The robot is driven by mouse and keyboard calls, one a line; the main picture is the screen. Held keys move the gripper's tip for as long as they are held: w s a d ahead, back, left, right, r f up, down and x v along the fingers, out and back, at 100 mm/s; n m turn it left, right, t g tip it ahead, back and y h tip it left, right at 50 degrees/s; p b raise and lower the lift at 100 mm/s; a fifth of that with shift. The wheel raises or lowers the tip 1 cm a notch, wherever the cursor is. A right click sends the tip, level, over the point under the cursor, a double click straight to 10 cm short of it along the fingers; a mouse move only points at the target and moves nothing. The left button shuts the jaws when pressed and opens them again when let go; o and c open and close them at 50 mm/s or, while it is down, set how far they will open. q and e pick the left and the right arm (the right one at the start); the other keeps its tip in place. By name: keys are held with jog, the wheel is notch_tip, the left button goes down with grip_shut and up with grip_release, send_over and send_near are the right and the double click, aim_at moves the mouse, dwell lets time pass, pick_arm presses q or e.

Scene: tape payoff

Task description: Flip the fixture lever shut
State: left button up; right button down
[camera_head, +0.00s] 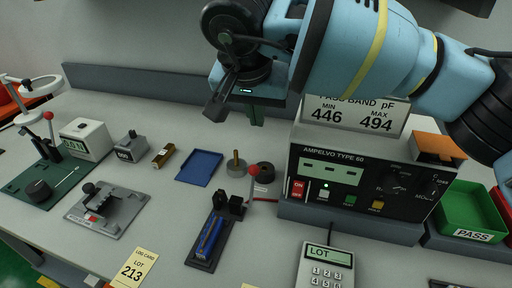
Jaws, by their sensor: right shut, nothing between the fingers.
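A dark fixture (203,255) with a blue strip along it lies on the bench, front centre. At its far end is a black block, and beside that a lever with a red ball knob (253,170) stands up, so the lever is raised. My right gripper (219,104) comes in from the upper right on its blue arm. It is shut and empty, up and to the left of the red knob in the picture, apart from the fixture. My left gripper is not in view.
Right of the fixture stands a black Ampelvo meter (335,200), with a keypad (327,268) in front. A blue tray (199,167) lies behind the fixture. Left are a grey clamp plate (107,216) and a green-based stand (62,187) with another red knob.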

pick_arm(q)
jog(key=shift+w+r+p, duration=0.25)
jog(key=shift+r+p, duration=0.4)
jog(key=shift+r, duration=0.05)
pick_arm(e)
notch_tip(320, 180, down, 9)
jog(key=shift+f, duration=0.2)
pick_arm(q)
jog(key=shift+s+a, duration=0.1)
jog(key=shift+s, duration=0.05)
